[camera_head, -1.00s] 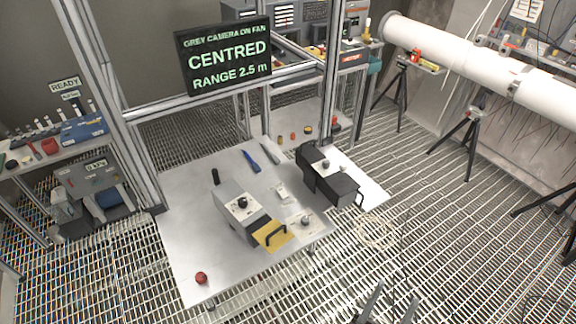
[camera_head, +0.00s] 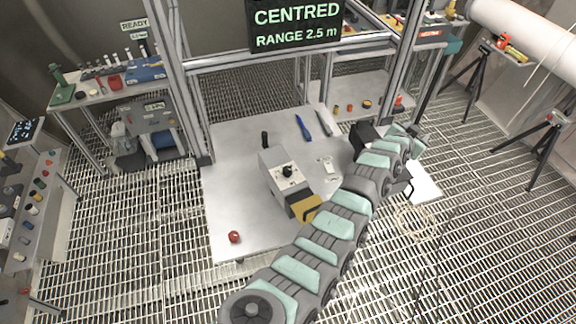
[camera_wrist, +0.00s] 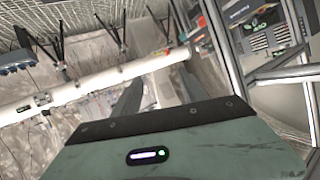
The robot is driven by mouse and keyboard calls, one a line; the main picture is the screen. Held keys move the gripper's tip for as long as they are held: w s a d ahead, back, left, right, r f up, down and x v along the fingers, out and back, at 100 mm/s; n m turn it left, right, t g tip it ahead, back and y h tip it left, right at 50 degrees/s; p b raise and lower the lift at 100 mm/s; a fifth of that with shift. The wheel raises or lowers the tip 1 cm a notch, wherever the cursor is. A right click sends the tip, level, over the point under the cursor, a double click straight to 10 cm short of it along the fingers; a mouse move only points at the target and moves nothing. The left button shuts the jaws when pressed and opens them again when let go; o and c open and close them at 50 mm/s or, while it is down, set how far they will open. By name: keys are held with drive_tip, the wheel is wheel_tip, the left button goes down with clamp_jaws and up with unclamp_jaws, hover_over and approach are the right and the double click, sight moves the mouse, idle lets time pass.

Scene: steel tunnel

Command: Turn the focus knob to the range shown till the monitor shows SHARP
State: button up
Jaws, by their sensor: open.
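The monitor (camera_head: 295,27) at the top of the head view reads CENTRED and RANGE 2.5 m. The grey camera (camera_head: 272,182) sits on the steel table with a dark knob (camera_head: 287,171) on its pale top plate and a yellow part (camera_head: 306,207) at its near end. Which knob is the focus knob, I cannot tell for certain.
The steel table (camera_head: 228,150) holds a red button (camera_head: 234,237), a blue tool (camera_head: 303,127) and a grey tool (camera_head: 324,123). Metal frame posts (camera_head: 190,95) rise behind. A white tube (camera_wrist: 100,84) crosses the wrist view.

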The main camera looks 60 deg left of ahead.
drive_tip(key=s+a+r+m+g+h, duration=0.1)
drive_tip(key=s+a+g+h, duration=0.15)
drive_tip(key=s+a, duration=0.25)
drive_tip(key=m+g+h, duration=0.2)
drive_tip(key=g+h, duration=0.1)
drive_tip(key=g, duration=0.7)
approach(287, 169)
drive_tip(key=shift+d+f+p, duration=0.15)
drive_tip(key=shift+f+p, duration=1.05)
drive_tip(key=shift+f, duration=3.15)
drive_tip(key=shift+w, duration=0.1)
drive_tip(key=shift+c, duration=0.2)
clamp_jaws()
